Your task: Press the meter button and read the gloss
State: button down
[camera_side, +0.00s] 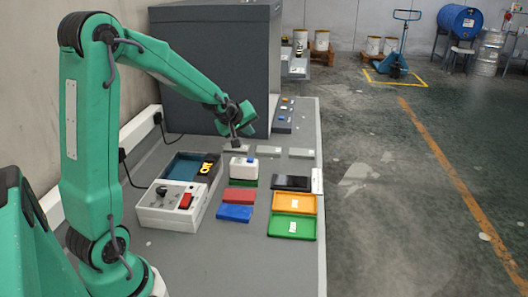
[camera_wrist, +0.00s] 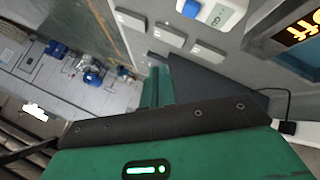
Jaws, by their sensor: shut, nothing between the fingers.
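The white meter (camera_side: 244,168) stands upright on a green plate (camera_side: 243,183) on the grey bench. In the wrist view the meter (camera_wrist: 222,12) shows at the top edge, partly cut off, with a round blue button (camera_wrist: 191,8). My gripper (camera_side: 236,146) is shut and empty, just above the meter and slightly to its left in the side view. A gap seems to show between them. A dark display (camera_side: 207,168) with orange glowing characters lies left of the meter; it also shows in the wrist view (camera_wrist: 300,30). I cannot read its characters surely.
A white control box (camera_side: 173,204) with a black knob and red switch stands at the front left. Red (camera_side: 239,195), blue (camera_side: 234,213), orange (camera_side: 294,203) and green (camera_side: 292,227) panels lie nearby. A large grey cabinet (camera_side: 215,65) stands behind. The bench's right edge is close.

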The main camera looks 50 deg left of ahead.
send_over(249, 163)
jog(key=shift+f, duration=3.55)
jog(key=shift+f, duration=0.85)
dwell(0.3)
dwell(0.4)
jog(key=shift+r, duration=0.85)
jog(key=shift+r, duration=0.15)
jog(key=shift+r, duration=2.4)
